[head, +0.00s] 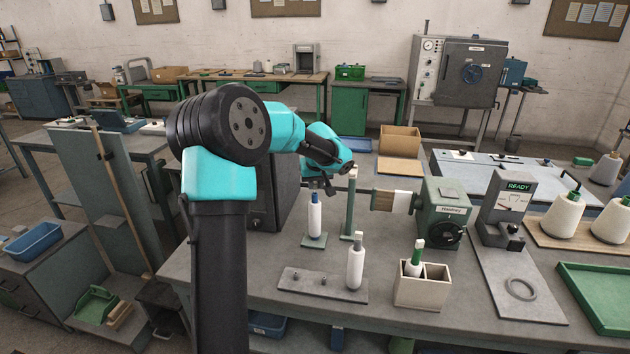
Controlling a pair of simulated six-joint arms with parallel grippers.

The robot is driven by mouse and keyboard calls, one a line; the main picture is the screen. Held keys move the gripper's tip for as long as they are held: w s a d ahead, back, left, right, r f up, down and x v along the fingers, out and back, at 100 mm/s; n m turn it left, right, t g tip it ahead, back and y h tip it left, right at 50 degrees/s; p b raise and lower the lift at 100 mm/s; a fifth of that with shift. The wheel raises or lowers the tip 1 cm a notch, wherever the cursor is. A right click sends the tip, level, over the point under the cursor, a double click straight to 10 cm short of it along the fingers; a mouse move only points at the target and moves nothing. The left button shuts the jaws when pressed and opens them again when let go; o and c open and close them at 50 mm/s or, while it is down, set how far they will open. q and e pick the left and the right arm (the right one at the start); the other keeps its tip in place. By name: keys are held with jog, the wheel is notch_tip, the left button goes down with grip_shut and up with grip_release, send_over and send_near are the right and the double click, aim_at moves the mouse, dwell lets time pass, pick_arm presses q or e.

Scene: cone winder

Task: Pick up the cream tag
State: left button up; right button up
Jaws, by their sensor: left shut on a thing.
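My left gripper (321,188) points down just above the small green stand (314,241). It is shut at the top of a slim white bobbin with a blue top (315,215), which is upright at the stand; its grip is small and partly hidden. A white bobbin with a cream top (356,262) stands upright on a grey plate with pegs (310,284), apart from the gripper. A bobbin with a green top (417,258) stands in a cream two-part box (433,289). I cannot make out a separate cream tag. My right gripper is out of view.
A green post with a pale top (350,208) stands right beside the left gripper. A green winding machine (445,215) with a brush-like pale roller is farther right. A green tray (598,300) and large cones (561,215) lie at the right.

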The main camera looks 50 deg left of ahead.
pick_arm(q)
jog(key=s+d+r, duration=0.1)
jog(key=s+d, duration=0.7)
jog(key=d, duration=0.1)
jog(key=shift+d, duration=0.25)
jog(key=shift+s+r, duration=0.1)
jog(key=shift+r, duration=0.15)
jog(key=shift+r, duration=1.35)
